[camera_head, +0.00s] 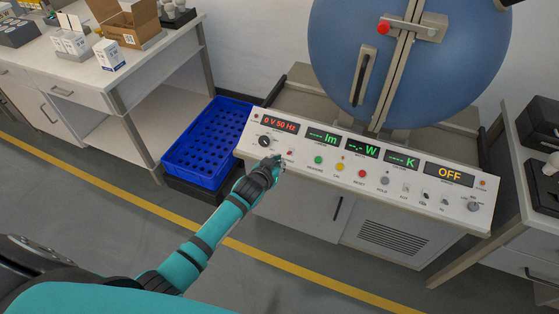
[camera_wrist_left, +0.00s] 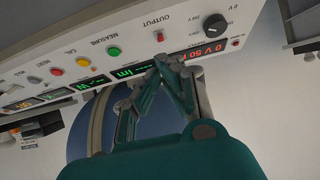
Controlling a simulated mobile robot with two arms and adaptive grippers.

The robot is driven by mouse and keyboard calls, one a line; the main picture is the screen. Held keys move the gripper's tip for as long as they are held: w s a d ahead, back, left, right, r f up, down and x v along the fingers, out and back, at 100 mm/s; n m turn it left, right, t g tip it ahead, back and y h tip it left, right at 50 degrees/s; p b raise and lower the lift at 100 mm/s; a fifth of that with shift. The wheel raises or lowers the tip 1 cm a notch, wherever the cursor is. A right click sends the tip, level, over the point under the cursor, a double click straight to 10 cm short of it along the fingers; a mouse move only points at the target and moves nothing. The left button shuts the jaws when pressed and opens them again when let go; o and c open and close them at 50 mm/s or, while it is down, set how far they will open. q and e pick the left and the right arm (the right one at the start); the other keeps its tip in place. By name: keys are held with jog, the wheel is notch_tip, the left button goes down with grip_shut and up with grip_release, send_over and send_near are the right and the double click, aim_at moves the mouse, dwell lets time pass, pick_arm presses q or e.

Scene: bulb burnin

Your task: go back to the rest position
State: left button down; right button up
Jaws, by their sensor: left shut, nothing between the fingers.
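My left gripper (camera_head: 274,162) is at the left part of the white control panel (camera_head: 335,178), by the output switch and below the 0 V 50 Hz display. In the left wrist view, my left gripper (camera_wrist_left: 165,62) has its fingertips together with nothing between them, close to the red output switch (camera_wrist_left: 160,36). I cannot tell whether the fingertips touch the panel. My left arm reaches in from the lower left. The right-hand display reads OFF. My right gripper is not in view.
A large blue sphere (camera_head: 340,50) stands behind the panel. A blue perforated crate (camera_head: 208,145) sits left of it. A white bench (camera_head: 60,80) at upper left holds boxes (camera_head: 130,22). Another bench with dark devices (camera_head: 540,122) is at the right. Open floor lies in front.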

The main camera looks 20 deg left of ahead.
pick_arm(q)
jog(key=s+a+f+g, duration=0.1)
jog(key=s+f+g, duration=0.2)
jog(key=s+f, duration=0.8)
jog(key=s+a+f+g, duration=0.1)
jog(key=s+f+g, duration=0.2)
jog(key=s+f, duration=0.8)
jog(key=s+f+g, duration=0.1)
jog(key=s+f, duration=0.4)
jog(key=s, duration=0.5)
jog(key=s+f+m+g, duration=0.1)
jog(key=s+f, duration=0.4)
jog(key=s, duration=0.5)
jog(key=s+f+g, duration=0.3)
jog(key=s+f, duration=0.2)
jog(key=s, duration=0.5)
jog(key=shift+s+m, duration=0.4)
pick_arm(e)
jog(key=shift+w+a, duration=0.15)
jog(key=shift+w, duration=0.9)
pick_arm(q)
jog(key=shift+a, duration=0.1)
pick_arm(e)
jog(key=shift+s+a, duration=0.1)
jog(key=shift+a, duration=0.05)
